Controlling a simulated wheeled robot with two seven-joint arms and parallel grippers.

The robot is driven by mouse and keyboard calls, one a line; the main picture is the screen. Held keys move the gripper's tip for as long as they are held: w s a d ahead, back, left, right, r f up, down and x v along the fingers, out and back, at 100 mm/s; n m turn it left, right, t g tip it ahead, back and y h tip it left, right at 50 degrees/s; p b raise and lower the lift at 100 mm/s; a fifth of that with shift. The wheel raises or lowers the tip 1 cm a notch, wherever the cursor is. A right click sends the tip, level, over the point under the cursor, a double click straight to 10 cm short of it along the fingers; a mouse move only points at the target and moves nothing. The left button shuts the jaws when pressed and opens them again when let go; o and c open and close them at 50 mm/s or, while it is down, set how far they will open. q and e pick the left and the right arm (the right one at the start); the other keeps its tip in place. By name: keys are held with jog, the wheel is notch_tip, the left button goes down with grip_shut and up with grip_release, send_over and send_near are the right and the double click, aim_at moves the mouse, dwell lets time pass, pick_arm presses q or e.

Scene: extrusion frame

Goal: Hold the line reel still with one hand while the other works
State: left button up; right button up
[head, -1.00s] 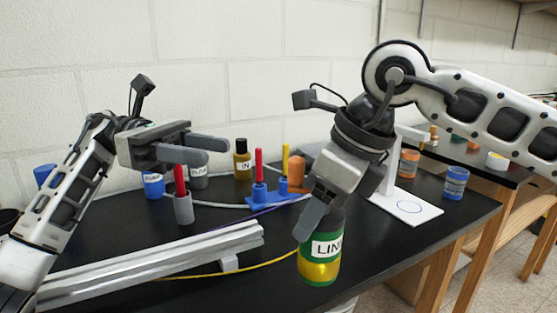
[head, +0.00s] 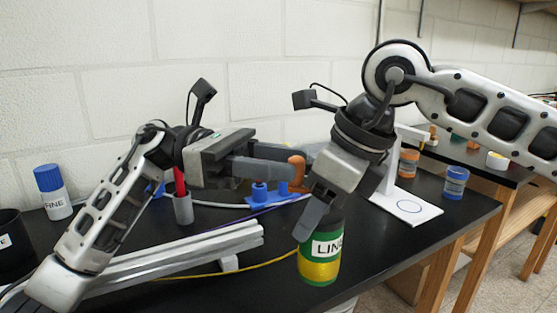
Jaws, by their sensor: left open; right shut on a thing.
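The line reel (head: 319,262) is a green and yellow cylinder with a white label reading "LINE", at the front edge of the black table. My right gripper (head: 312,218) comes down from above and is shut on the reel's dark upper part. A yellow line (head: 262,265) runs left from the reel along the table. My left gripper (head: 285,168) is open and empty, in the air up and to the left of the reel, in front of the blue stand (head: 274,199). It hides much of the stand and the things behind it.
A grey aluminium extrusion (head: 190,250) lies across the table's left front. A grey cup with a red pen (head: 182,205) stands behind it. A white-labelled bottle with blue cap (head: 53,192) and a black cup (head: 14,246) are at left. A white plate (head: 408,207) and orange and blue jars (head: 455,183) are right.

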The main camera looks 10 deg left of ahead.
pick_arm(q)
grip_shut()
jog(key=shift+w+g, duration=0.15)
jog(key=shift+g, duration=0.15)
jog(key=shift+w+d+m+g+y, duration=0.15)
jog(key=shift+w+m+g+y, duration=0.4)
jog(key=shift+m+g, duration=0.55)
jog(key=shift+w+d+m+g+y, duration=0.1)
jog(key=shift+w+m+g+y, duration=0.2)
jog(key=shift+m+g+y, duration=0.75)
jog(key=shift+w+d+m+g+y, duration=0.15)
jog(key=shift+w+m+g+y, duration=0.35)
jog(key=shift+g, duration=0.95)
jog(key=shift+s+m, duration=0.1)
jog(key=shift+m, duration=0.15)
